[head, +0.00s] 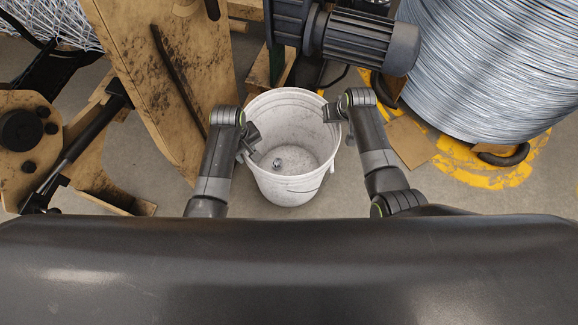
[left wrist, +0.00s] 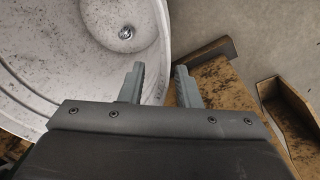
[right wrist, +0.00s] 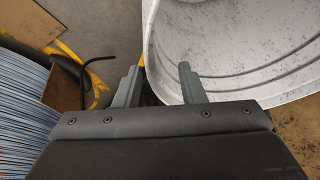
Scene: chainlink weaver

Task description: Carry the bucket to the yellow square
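A white speckled bucket (head: 287,191) stands upright on the floor in the middle of the head view, with a small metal piece (head: 277,163) on its bottom. My left gripper (head: 250,146) is at the bucket's left rim. In the left wrist view its fingers (left wrist: 160,85) are apart, with the bucket's rim between them. My right gripper (head: 337,112) is at the right rim. In the right wrist view its fingers (right wrist: 158,84) are also apart, one over the inside and one outside. Worn yellow floor paint (head: 462,158) lies at the right; I cannot tell a square.
A large spool of grey wire (head: 490,70) stands at the right. A dark motor (head: 365,40) overhangs behind the bucket. Worn yellow machine parts (head: 150,70) crowd the left. A piece of cardboard (head: 409,142) lies right of the bucket. Some floor between bucket and paint is bare.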

